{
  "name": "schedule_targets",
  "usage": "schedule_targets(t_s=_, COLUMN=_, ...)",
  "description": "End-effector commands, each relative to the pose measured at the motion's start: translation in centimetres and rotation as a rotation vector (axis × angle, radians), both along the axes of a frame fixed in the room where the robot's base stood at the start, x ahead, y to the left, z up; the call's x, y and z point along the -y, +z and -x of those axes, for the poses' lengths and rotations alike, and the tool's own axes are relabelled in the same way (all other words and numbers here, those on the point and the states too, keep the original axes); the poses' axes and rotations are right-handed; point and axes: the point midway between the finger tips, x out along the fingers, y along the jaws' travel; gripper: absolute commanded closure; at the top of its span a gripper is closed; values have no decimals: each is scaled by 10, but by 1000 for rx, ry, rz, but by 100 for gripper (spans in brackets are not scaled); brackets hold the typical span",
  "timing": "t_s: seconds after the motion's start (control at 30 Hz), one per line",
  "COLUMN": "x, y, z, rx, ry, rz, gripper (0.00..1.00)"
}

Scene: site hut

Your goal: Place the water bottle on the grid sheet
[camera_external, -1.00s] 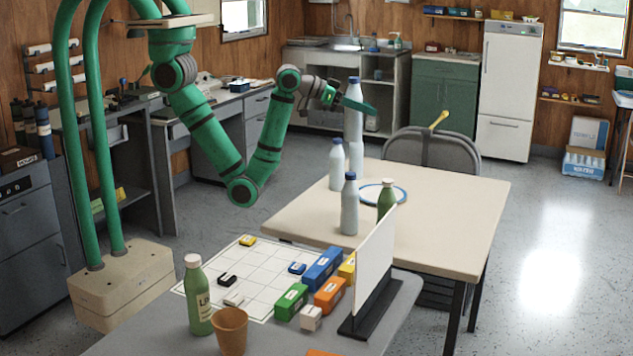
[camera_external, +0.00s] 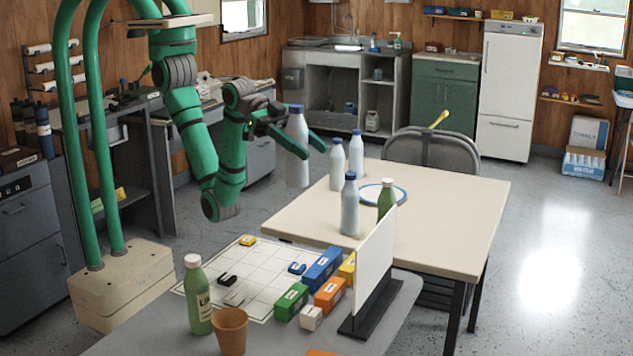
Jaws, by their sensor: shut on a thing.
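The pale water bottle with a blue cap (camera_external: 297,165) is upright in the air, held by my gripper (camera_external: 306,142), whose green fingers are closed around its upper part. The bottle hangs left of the cream table's far-left part, above and behind the grid sheet (camera_external: 248,262). The grid sheet lies flat on the grey front table. A yellow piece (camera_external: 247,240), a blue piece (camera_external: 297,268) and a black piece (camera_external: 227,280) lie on the sheet.
Several similar pale bottles (camera_external: 349,205) and a green bottle (camera_external: 386,198) stand on the cream table near a blue-rimmed plate (camera_external: 397,195). Coloured boxes (camera_external: 322,268), a white upright panel (camera_external: 368,265), a green bottle (camera_external: 198,300) and a brown cup (camera_external: 230,330) surround the sheet.

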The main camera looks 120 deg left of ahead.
Motion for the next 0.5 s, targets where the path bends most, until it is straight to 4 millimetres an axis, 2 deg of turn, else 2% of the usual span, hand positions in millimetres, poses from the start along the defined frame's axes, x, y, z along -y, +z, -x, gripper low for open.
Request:
schedule_targets(t_s=0.03, x=17, y=1, z=6, rx=2, ry=-35, rz=1, gripper=93)
schedule_targets(t_s=0.1, x=34, y=1, z=13, rx=2, ry=-70, rz=0, gripper=93)
schedule_targets(t_s=0.33, x=76, y=0, z=32, rx=1, ry=-161, rz=0, gripper=93)
schedule_targets(t_s=0.37, x=81, y=0, z=34, rx=1, ry=-172, rz=0, gripper=93)
schedule_targets(t_s=0.5, x=77, y=-20, z=32, rx=-2, ry=-164, rz=-1, gripper=93)
